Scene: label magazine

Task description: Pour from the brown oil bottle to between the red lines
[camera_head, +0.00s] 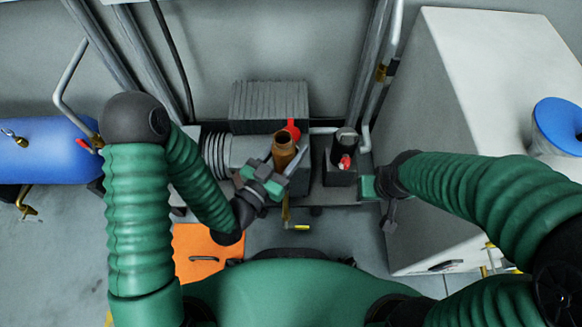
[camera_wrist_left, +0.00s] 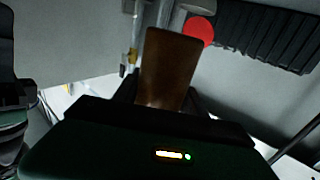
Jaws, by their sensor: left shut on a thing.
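The brown oil bottle (camera_head: 284,145) is in my left gripper (camera_head: 277,170), which is shut on it in front of the grey machine. The bottle also shows upright in the left wrist view (camera_wrist_left: 168,66), between the fingers. A red round part (camera_head: 292,128) is right behind the bottle's top; it also shows in the left wrist view (camera_wrist_left: 199,31). My right gripper (camera_head: 371,188) is beside the machine's right end; its fingers are too unclear to tell open from shut. I cannot make out any red lines or liquid.
The grey ribbed machine (camera_head: 270,100) stands against the wall. A black cylinder (camera_head: 346,140) with a red part (camera_head: 345,162) is right of the bottle. A blue tank (camera_head: 45,150) is left, a white cabinet (camera_head: 495,80) right. An orange panel (camera_head: 200,250) lies on the floor below.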

